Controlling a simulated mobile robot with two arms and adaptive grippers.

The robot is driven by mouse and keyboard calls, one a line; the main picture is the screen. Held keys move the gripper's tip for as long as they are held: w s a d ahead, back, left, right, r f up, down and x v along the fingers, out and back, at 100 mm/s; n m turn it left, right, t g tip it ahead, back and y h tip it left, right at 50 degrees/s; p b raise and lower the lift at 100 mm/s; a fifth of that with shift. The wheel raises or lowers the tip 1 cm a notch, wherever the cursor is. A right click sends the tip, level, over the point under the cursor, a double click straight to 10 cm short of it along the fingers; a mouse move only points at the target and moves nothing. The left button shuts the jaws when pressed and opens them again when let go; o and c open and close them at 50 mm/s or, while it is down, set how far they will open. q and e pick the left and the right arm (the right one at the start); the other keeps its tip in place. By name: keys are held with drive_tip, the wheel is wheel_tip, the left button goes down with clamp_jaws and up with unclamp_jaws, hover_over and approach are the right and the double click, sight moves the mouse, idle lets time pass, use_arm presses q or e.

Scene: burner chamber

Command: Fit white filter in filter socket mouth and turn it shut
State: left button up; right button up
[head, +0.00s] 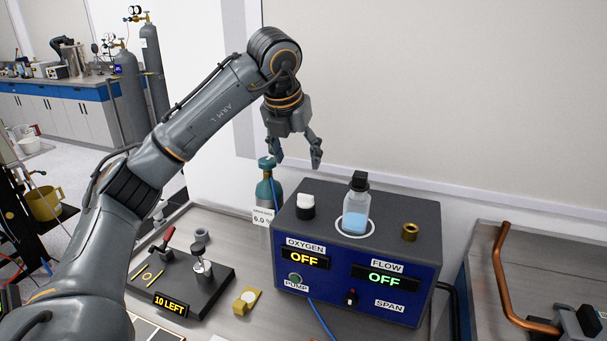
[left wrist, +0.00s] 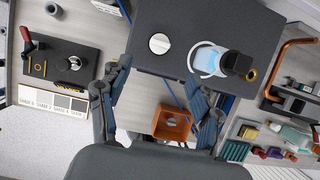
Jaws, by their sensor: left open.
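A white filter (head: 306,199) stands upright on the left of the top of the blue and black instrument box (head: 335,278). A black ring-like socket (head: 306,212) shows directly under it. In the left wrist view the filter (left wrist: 159,43) is a round white disc with a slot across it; I cannot tell whether it is turned shut. My left gripper (head: 296,162) is open and empty, above and behind the box's left part, apart from the filter. Its two fingers also show in the left wrist view (left wrist: 158,76). My right gripper is not in view.
A bottle of blue liquid (head: 355,220) and a brass fitting (head: 410,232) stand on the box top, right of the filter. A black fixture board (head: 185,280) and a yellow holder (head: 246,301) lie to the left.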

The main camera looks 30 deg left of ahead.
sight(306, 195)
use_arm(q)
drive_tip(key=p+x, duration=0.2)
drive_tip(key=x, duration=1)
drive_tip(key=shift+d+f+p, duration=0.1)
drive_tip(key=shift+f+p, duration=0.15)
drive_tip(key=shift+p, duration=0.15)
clamp_jaws()
drive_tip(key=shift+m+h, duration=0.5)
drive_tip(key=shift+m, duration=0.6)
drive_tip(key=m+h, duration=0.1)
drive_tip(key=m, duration=0.2)
drive_tip(key=shift+r, duration=0.1)
drive_tip(key=shift+m+h, duration=0.3)
drive_tip(key=shift+m, duration=0.2)
